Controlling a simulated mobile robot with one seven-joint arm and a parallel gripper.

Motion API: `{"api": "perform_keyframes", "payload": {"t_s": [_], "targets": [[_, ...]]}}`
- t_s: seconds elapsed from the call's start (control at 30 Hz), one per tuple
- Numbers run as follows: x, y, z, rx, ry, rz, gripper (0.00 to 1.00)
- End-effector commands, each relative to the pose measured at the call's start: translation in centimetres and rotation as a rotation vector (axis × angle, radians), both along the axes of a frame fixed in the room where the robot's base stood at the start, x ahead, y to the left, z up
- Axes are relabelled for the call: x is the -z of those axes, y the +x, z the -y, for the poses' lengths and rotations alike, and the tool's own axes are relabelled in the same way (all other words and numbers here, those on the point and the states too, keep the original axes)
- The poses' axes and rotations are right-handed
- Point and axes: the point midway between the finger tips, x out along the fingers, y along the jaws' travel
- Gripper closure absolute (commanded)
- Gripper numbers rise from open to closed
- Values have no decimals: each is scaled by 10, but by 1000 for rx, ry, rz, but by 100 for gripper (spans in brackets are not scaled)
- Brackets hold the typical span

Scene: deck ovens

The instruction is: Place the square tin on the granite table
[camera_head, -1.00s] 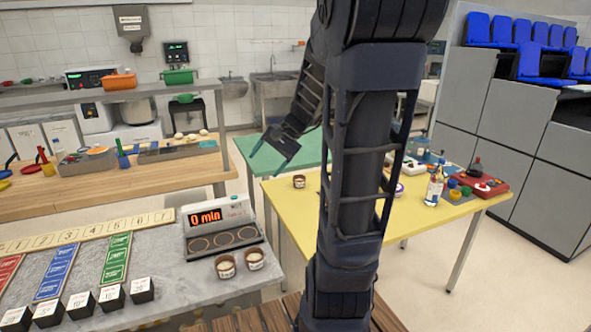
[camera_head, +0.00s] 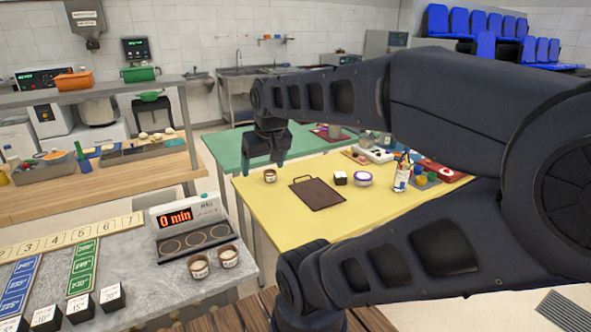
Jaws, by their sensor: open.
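I cannot pick out the square tin for certain. A small dark square block with a pale top (camera_head: 340,178) stands on the yellow table, but I cannot tell whether it is a tin. The grey granite table (camera_head: 130,268) is at the lower left. My gripper (camera_head: 267,163) is open, points down and appears empty. It shows in front of the green table, near the far left edge of the yellow table, just above a small labelled cup (camera_head: 270,176) in the picture. My arm hides part of the yellow table's right side.
The granite table carries a timer reading 0 min (camera_head: 180,218), two cups (camera_head: 228,256), coloured strips and several dark blocks along its front. The yellow table (camera_head: 258,212) holds a dark board (camera_head: 317,193), a bottle (camera_head: 402,175) and a red tray. The green table (camera_head: 228,150) stands behind.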

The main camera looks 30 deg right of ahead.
Motion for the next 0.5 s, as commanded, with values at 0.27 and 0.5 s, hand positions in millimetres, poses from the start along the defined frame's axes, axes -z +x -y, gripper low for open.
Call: {"api": "perform_keyframes", "payload": {"t_s": [0.27, 0.5], "targets": [[0, 0, 0, 1, 1, -1, 20], [-1, 20, 9, 31, -26, 3, 20]]}}
